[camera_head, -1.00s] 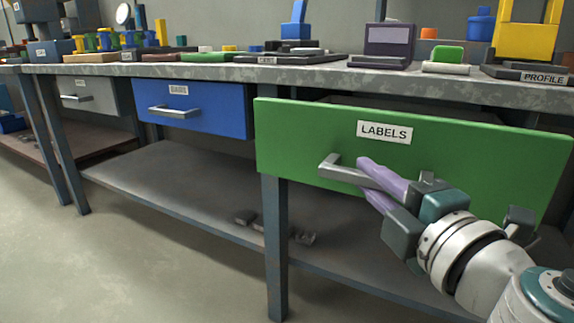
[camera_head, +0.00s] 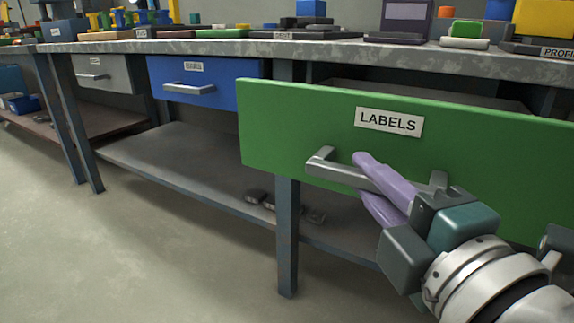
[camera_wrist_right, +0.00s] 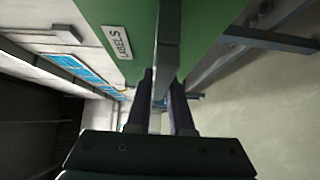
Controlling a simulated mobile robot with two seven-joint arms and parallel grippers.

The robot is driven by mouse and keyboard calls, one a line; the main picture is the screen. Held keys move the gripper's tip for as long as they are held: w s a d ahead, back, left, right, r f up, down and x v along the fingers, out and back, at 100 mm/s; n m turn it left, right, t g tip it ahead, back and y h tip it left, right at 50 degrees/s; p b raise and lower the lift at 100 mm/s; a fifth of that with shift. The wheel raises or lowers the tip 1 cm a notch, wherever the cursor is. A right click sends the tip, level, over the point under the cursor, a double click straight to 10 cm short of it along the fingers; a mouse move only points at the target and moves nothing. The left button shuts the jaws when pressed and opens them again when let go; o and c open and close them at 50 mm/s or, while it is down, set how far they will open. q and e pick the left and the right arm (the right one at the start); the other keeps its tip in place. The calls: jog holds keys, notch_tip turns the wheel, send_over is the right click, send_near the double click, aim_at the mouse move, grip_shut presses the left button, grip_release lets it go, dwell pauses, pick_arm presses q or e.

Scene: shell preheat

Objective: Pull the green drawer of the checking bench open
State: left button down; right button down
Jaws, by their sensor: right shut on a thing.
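The green drawer (camera_head: 285,125), with a white LABELS tag, stands out from the front of the checking bench (camera_head: 230,47). A dark gap shows behind its front panel, below the worktop. My right gripper (camera_head: 368,182) has its purple fingers shut on the grey bar handle (camera_head: 325,170) of the drawer. In the right wrist view the handle (camera_wrist_right: 167,45) runs between the two fingers, beside the green front (camera_wrist_right: 115,14). My left gripper is not in view.
A closed blue drawer (camera_head: 225,90) and a grey drawer (camera_head: 110,72) are to the left. Dark parts (camera_head: 262,200) lie on the lower shelf. A bench leg (camera_head: 287,240) stands below the green drawer. The floor in front is clear.

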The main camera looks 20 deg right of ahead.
jog(key=c, duration=0.8)
grip_release()
jog(key=shift+s, duration=0.1)
jog(key=shift+s+f, duration=0.1)
jog(key=shift+s, duration=0.15)
jog(key=s+b, duration=0.5)
jog(key=s, duration=0.4)
jog(key=shift+a, duration=0.4)
jog(key=shift+s, duration=0.1)
